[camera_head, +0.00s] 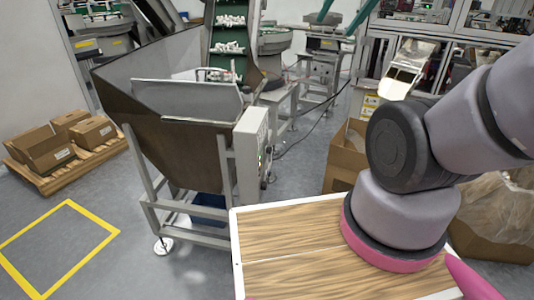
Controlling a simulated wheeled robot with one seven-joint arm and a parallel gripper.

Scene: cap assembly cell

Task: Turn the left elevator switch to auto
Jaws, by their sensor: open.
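The elevator (226,45) is a green cleated belt carrying white caps, rising behind a large dark metal hopper (165,125). A light grey control box (248,157) is fixed to the hopper's right side and faces right. Its panel shows at a steep angle, with small dark and greenish marks. I cannot make out the switch or its setting. My arm crosses the right side of the view and runs out at the right edge. My gripper is not in view.
My wood-topped base fills the lower middle, close to the hopper's frame. An open cardboard box (346,155) stands right of the hopper. Boxes (48,153) lie on a pallet at left. Yellow lines (100,240) mark clear floor at lower left. A dark cable (308,137) crosses the floor.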

